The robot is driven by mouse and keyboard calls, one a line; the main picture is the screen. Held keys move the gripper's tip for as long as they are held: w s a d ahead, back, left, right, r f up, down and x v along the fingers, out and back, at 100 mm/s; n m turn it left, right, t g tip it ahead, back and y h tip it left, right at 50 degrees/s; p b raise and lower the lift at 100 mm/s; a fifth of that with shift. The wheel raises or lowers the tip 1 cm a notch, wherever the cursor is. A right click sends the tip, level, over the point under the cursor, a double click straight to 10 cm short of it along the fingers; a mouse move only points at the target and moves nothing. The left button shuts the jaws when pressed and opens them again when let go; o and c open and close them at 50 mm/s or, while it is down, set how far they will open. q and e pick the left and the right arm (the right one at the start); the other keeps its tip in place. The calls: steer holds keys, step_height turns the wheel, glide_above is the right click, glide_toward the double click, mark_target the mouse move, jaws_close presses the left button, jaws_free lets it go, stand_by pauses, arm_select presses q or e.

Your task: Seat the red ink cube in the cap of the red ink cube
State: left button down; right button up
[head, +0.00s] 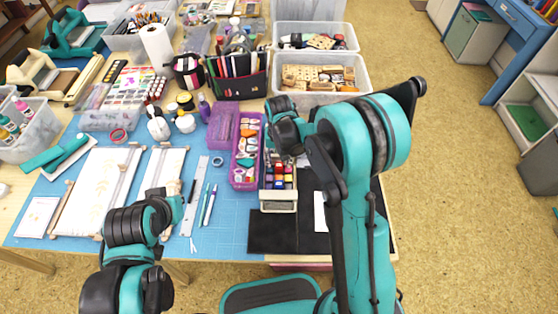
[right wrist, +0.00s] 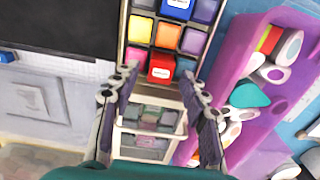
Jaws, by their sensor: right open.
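In the right wrist view the red ink cube (right wrist: 161,66), with a white label, sits in the front row of a cream divided tray (right wrist: 121,45), beside a pink cube (right wrist: 136,61). My right gripper (right wrist: 160,75) is open, its fingers on either side of the red cube, with no clear grip on it. In the head view my right gripper (head: 283,135) is over the back of the tray (head: 279,207) and hides part of it. Pale, translucent cap-like pieces (right wrist: 150,116) lie in the tray's near section; I cannot tell which is the red cube's cap. My left gripper (head: 172,200) is low at the left, its fingers unclear.
A purple case (right wrist: 238,72) of coloured pieces stands close to the tray's right in the wrist view. A black mat (head: 272,229) lies bare in front of the tray in the head view.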

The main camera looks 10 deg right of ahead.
mark_target(281, 163)
steer(key=r+p, duration=0.1)
steer(key=r, duration=0.1)
steer(key=r+p, duration=0.1)
steer(key=r, duration=0.4)
steer(key=shift+d+p, duration=0.3)
steer(key=shift+p, duration=0.1)
steer(key=s+d+r+n+t, duration=0.1)
steer(key=s+d+r+t, duration=0.3)
steer(key=s+r, duration=0.65)
steer(key=s+d+r+n+t, duration=0.1)
steer(key=s+d+r+t, duration=0.1)
steer(key=s, duration=0.6)
steer(key=shift+d+r+t, duration=0.15)
steer(key=shift+r+t, duration=0.45)
steer(key=shift+r, duration=0.05)
